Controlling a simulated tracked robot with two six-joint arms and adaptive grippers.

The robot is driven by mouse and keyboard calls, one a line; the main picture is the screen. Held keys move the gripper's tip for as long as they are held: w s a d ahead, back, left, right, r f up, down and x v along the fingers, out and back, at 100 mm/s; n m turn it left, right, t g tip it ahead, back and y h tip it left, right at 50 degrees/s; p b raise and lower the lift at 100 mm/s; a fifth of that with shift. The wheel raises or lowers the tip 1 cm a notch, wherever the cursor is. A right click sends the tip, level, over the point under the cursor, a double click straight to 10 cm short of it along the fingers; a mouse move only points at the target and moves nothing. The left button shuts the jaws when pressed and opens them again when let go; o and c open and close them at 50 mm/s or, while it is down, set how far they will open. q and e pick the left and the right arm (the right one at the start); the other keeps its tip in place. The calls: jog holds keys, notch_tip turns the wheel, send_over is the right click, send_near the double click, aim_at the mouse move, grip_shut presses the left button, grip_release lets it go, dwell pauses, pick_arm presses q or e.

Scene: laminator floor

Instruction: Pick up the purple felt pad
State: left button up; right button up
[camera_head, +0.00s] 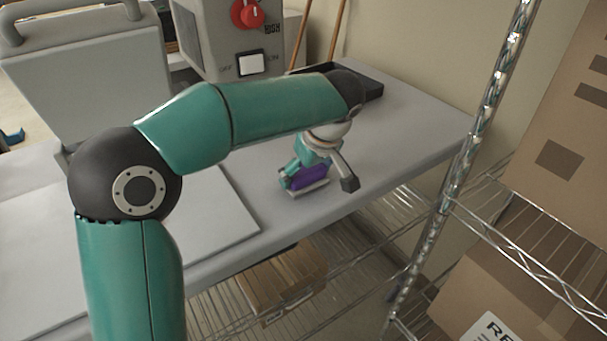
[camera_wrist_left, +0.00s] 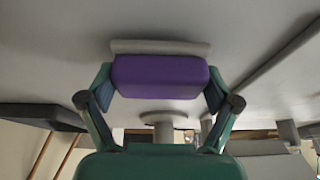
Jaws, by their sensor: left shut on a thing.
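The purple felt pad (camera_head: 308,177) is a small purple block with a light grey layer along one face, on or just above the grey tabletop (camera_head: 400,140). In the left wrist view the pad (camera_wrist_left: 160,77) sits between the two fingers, with its grey layer (camera_wrist_left: 160,47) on the far side. My left gripper (camera_head: 305,175) reaches down over the table and is shut on the pad. In the left wrist view its fingers (camera_wrist_left: 160,88) press the pad's two ends. I cannot tell whether the pad touches the table. My right gripper is not in view.
A grey machine with a red knob (camera_head: 248,13) and a white switch (camera_head: 251,63) stands at the back. A black tray (camera_head: 368,86) lies behind the gripper. A wire shelf with a metal post (camera_head: 462,170) and cardboard boxes (camera_head: 565,130) stands at the right.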

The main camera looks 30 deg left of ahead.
pick_arm(q)
notch_tip(320, 180, up, 19)
jog(key=p, duration=0.4)
jog(key=o, duration=0.5)
jog(key=shift+c, duration=1.4)
jog(key=shift+f, duration=0.1)
jog(key=shift+c, duration=0.2)
